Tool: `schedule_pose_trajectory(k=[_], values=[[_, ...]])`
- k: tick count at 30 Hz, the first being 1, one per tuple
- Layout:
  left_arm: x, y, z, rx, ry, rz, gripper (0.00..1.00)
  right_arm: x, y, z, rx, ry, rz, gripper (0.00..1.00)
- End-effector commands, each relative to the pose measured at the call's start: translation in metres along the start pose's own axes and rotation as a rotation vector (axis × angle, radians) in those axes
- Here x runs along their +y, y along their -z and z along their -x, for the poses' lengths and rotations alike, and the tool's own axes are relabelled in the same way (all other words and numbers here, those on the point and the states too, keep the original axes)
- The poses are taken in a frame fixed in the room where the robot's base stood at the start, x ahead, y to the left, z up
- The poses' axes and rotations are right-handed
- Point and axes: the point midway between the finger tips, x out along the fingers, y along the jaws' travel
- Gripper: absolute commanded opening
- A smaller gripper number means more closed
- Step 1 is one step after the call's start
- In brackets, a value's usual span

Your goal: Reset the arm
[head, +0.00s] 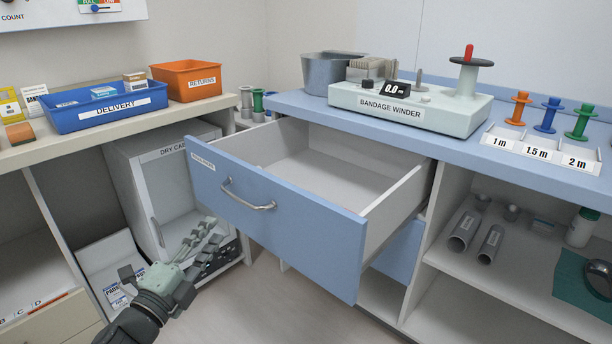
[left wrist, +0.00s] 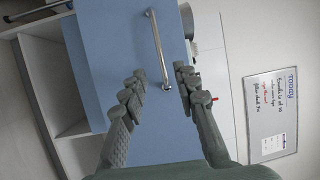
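My left gripper (head: 205,248) is at the lower left of the head view, in front of the open blue drawer (head: 250,215) and left of its handle. In the left wrist view, my left gripper (left wrist: 160,93) has its fingers spread wide with nothing between them. The metal drawer handle (head: 250,196) shows in the wrist view (left wrist: 158,48) beyond the fingertips, apart from them. The drawer is pulled well out, and the part of its inside that shows is empty. My right gripper is not in either view.
The bandage winder (head: 415,103) and a metal pot (head: 328,72) stand on the blue counter above the drawer. A dry cabinet (head: 170,185) is behind my left gripper. A blue delivery bin (head: 108,107) and an orange returns bin (head: 187,80) stand on the left counter. Floor (head: 250,310) shows below the drawer.

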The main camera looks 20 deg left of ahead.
Motion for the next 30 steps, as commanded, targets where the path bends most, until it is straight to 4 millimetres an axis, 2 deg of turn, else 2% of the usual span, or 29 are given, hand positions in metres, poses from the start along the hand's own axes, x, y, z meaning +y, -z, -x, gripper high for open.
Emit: schedule_pose_trajectory(k=[4, 5, 7, 8, 10, 13, 15, 19, 21, 24, 27, 30], values=[[0.009, -0.004, 0.001, -0.027, -0.023, 0.038, 0.30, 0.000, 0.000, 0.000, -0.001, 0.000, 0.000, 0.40], [0.016, -0.006, 0.001, -0.048, -0.041, 0.068, 0.30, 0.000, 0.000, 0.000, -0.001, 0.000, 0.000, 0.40], [0.042, -0.015, 0.005, -0.125, -0.106, 0.171, 0.30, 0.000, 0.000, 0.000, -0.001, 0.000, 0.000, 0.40], [0.057, -0.019, 0.009, -0.167, -0.144, 0.227, 0.30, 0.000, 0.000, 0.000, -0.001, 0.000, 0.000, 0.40], [0.101, -0.026, 0.022, -0.287, -0.253, 0.380, 0.30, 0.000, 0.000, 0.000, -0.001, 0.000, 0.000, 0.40], [0.170, -0.022, 0.054, -0.474, -0.431, 0.601, 0.30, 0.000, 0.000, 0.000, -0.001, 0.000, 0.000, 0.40], [0.214, -0.011, 0.082, -0.600, -0.556, 0.731, 0.30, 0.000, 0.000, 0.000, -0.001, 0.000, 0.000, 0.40], [0.276, 0.022, 0.140, -0.812, -0.774, 0.912, 0.30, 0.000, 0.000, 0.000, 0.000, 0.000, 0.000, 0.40], [0.297, 0.040, 0.167, -0.902, -0.870, 0.973, 0.30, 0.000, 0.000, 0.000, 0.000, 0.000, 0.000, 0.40], [0.315, 0.061, 0.197, -0.998, -0.973, 1.025, 0.30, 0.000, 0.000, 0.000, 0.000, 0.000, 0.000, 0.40], [0.323, 0.073, 0.214, -1.052, -1.031, 1.049, 0.30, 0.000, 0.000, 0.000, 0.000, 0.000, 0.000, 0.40], [0.325, 0.077, 0.220, -1.071, -1.052, 1.057, 0.30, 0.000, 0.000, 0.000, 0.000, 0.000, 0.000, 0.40]])
